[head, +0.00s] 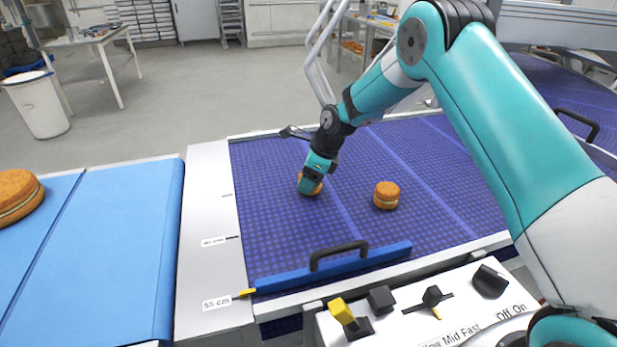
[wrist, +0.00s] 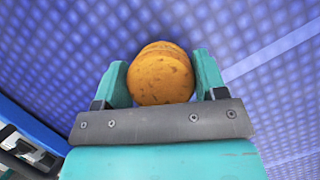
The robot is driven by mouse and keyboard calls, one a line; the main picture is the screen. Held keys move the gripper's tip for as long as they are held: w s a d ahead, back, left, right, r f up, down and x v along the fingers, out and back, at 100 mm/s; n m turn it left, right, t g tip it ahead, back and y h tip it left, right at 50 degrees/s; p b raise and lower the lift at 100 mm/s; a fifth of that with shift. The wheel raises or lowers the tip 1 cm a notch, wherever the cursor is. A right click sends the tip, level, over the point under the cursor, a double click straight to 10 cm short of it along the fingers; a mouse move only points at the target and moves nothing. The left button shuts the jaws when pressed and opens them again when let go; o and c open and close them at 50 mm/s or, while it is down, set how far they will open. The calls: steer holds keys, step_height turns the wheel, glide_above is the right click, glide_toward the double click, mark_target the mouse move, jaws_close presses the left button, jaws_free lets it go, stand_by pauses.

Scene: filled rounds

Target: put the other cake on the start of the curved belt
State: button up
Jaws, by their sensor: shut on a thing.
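A small round orange-brown cake (head: 309,186) is at the tip of my gripper (head: 313,180), on or just above the purple curved belt (head: 275,225). In the wrist view my gripper (wrist: 160,88) has its two teal fingers pressed on the sides of this cake (wrist: 162,72). I cannot tell whether the cake touches the belt. A second filled cake (head: 386,195) sits upright on the belt, to the right of my gripper and apart from it.
A blue bar with a black handle (head: 338,256) lies along the belt's near edge. A control panel (head: 425,310) with knobs stands in front. At the left, a light blue belt (head: 110,250) carries a larger filled cake (head: 17,196). A white strip (head: 207,240) separates the belts.

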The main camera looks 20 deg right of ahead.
steer(key=shift+f, duration=0.25)
steer(key=shift+f, duration=0.1)
steer(key=o, duration=0.7)
